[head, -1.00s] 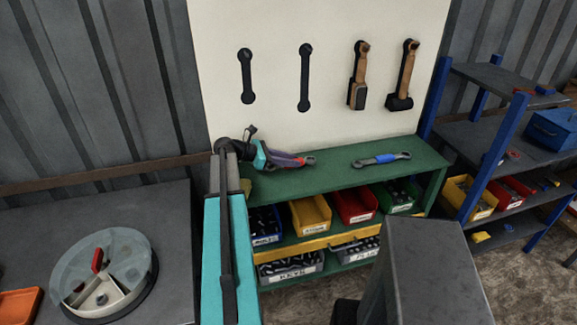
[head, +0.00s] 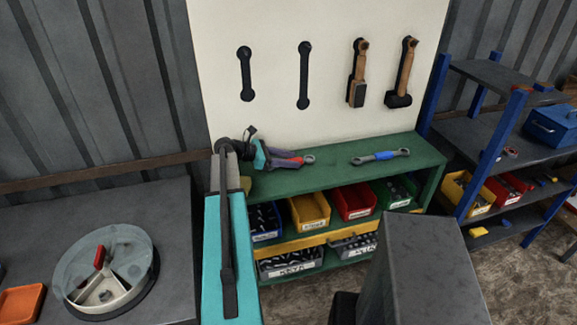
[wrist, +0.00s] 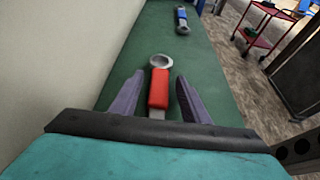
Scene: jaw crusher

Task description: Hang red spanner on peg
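The red spanner (wrist: 158,88) lies on the green bench top (wrist: 205,75), its grey ring end facing away from my wrist. My gripper (wrist: 160,77) is open, with one purple finger on each side of the red handle and small gaps between. In the head view my gripper (head: 298,160) is low over the left part of the bench, and only the ring end of the red spanner (head: 309,159) shows past the fingers. On the white board (head: 275,110) are two black spanner outlines (head: 245,74), (head: 304,76), each with a dark peg-like knob at its top.
A blue-handled spanner (head: 380,157) lies further right on the bench. Two wooden-handled hammers (head: 359,72), (head: 403,73) hang on the board. Coloured bins (head: 309,209) fill the shelf below. A round clear-lidded tray (head: 105,270) stands on the grey table at left.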

